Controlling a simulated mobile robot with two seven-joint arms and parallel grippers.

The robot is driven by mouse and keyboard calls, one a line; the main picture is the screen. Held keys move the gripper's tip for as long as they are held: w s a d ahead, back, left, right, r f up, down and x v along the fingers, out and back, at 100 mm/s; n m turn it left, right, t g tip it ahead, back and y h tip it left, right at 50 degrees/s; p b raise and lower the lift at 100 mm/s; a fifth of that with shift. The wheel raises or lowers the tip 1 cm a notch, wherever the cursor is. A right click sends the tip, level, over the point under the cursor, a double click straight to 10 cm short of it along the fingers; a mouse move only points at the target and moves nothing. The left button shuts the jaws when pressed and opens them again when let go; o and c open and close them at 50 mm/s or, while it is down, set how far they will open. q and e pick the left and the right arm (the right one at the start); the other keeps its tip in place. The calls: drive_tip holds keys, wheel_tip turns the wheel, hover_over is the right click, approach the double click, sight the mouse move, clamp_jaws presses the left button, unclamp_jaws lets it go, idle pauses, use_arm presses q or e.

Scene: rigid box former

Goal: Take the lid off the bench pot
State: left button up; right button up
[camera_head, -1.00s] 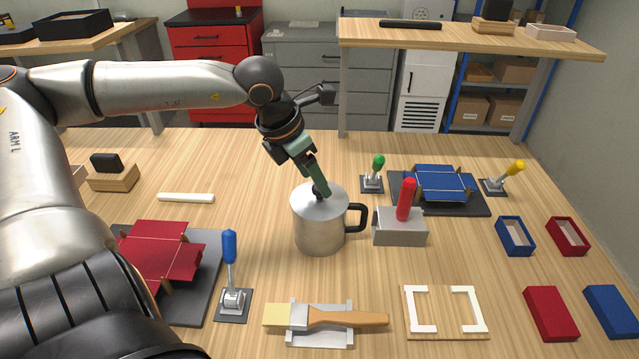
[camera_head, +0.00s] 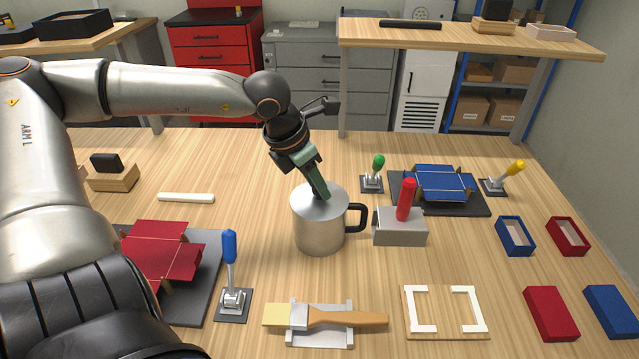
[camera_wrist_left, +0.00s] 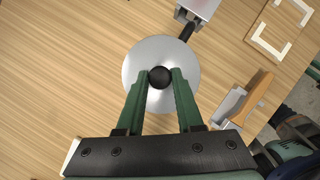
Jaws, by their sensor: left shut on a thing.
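The bench pot (camera_head: 319,229) is a steel mug-like pot with a black handle on its right side, standing in the middle of the bench. Its round metal lid (camera_head: 309,202) sits on top. In the left wrist view the lid (camera_wrist_left: 160,101) has a black knob (camera_wrist_left: 161,77) at its centre. My left gripper (camera_head: 324,192) comes down at a tilt from above. Its green fingers (camera_wrist_left: 161,78) are shut on the knob, one on each side. In the head view the fingers hide the knob.
Right of the pot stands a grey block with a red handle (camera_head: 405,200). A blue-handled toggle clamp (camera_head: 230,248) stands front left. A brush (camera_head: 340,318) and a white-cornered board (camera_head: 445,311) lie in front. Red and blue boxes are at right. Bench behind the pot's left is mostly clear.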

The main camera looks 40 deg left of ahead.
use_arm(q)
clamp_jaws()
drive_tip(key=shift+r, duration=0.1)
